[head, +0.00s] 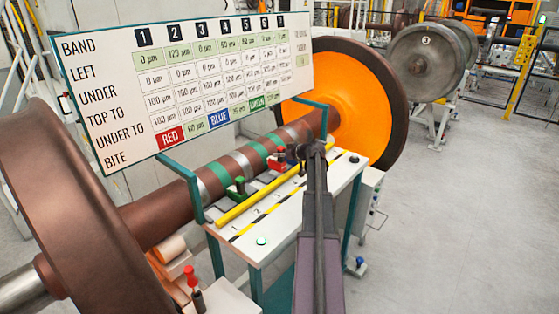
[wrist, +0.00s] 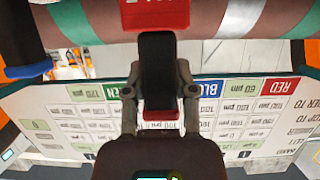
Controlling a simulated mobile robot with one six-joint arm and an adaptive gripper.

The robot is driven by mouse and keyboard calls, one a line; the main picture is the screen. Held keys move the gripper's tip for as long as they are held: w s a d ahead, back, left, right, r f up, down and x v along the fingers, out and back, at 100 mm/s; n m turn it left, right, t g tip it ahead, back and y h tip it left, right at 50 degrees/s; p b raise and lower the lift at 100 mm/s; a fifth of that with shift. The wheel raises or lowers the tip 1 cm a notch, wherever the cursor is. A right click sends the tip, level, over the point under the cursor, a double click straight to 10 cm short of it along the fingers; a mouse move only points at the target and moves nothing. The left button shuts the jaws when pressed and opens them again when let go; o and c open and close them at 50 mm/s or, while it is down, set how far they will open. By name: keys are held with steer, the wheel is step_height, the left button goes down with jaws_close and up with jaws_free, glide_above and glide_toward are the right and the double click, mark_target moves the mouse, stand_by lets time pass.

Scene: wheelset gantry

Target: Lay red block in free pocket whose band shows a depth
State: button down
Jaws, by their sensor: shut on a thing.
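The red block (wrist: 155,14) shows at the top of the wrist view, with white marking on its face. A black stem (wrist: 157,70) and a red knob (wrist: 160,113) line up with it between my fingers. My gripper (wrist: 160,92) is shut on this piece. In the head view my gripper (head: 298,153) is over the pocket tray, and a red block (head: 277,164) shows just left of it; I cannot tell if it touches the tray. A green block (head: 240,188) sits in the tray beside the axle. The pockets near my gripper are partly hidden.
The banded axle (head: 238,168) runs behind the tray between large wheels (head: 345,100). A board (head: 190,85) of bands and depths stands above it; its BITE row shows RED, BLUE and GREEN cells. A yellow bar (head: 250,203) edges the tray. A red-topped tool (head: 193,285) stands at lower left.

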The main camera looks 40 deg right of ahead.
mark_target(279, 159)
steer(key=shift+w+d, duration=0.25)
steer(key=shift+w, duration=0.25)
steer(key=shift+w+f+b, duration=0.15)
steer(key=shift+f+b, duration=1.65)
steer(key=shift+f, duration=0.15)
steer(key=shift+c, duration=2.1)
jaws_free()
steer(key=shift+r, duration=0.25)
steer(key=p+v, duration=0.4)
steer(key=v, duration=0.8)
steer(key=shift+p, duration=0.3)
